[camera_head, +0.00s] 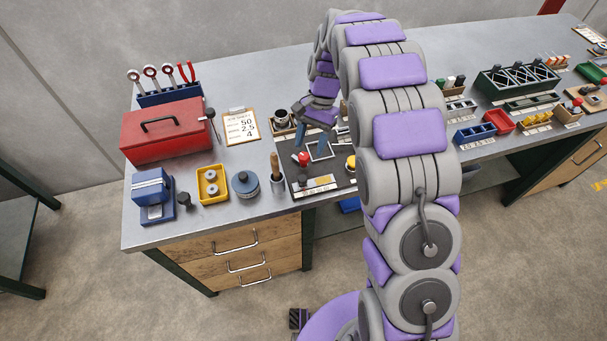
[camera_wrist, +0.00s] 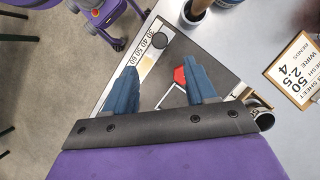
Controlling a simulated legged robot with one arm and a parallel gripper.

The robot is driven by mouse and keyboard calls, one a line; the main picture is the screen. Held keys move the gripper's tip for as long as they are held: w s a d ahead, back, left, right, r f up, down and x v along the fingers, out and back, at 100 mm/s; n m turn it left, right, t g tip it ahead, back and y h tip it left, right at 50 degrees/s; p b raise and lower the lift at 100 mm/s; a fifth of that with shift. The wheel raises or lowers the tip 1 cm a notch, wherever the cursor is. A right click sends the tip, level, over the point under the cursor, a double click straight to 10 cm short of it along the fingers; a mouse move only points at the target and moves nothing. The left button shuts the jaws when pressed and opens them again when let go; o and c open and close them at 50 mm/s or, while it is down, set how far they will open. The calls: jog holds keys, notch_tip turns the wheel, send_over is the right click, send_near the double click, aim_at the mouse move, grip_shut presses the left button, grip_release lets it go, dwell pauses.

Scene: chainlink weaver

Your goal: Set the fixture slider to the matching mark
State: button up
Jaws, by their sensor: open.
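The dark fixture board (camera_head: 334,178) lies at the bench's front edge. In the wrist view a white scale strip (camera_wrist: 145,62) along its edge reads 30, 40, 50, 60. A round dark slider knob (camera_wrist: 160,40) stands beside the strip, near the 30 end; its exact mark I cannot tell. The job card (camera_head: 242,127) shows 50, 2.5 and 4; it also shows in the wrist view (camera_wrist: 295,72). My gripper (camera_wrist: 160,66) is open and empty, its blue fingers above the board and apart from the knob. In the head view my gripper (camera_head: 318,137) hangs over the board.
A wooden-handled tool (camera_head: 275,172) and a blue can (camera_head: 245,186) stand left of the board. A yellow bin (camera_head: 212,185) and a red toolbox (camera_head: 165,130) are farther left. A red part (camera_wrist: 180,76) shows between my fingers. Several small bins stand at right.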

aim_at(303, 177)
jog(key=b+x, duration=0.2)
jog(key=x, duration=0.9)
grip_shut()
dwell(0.4)
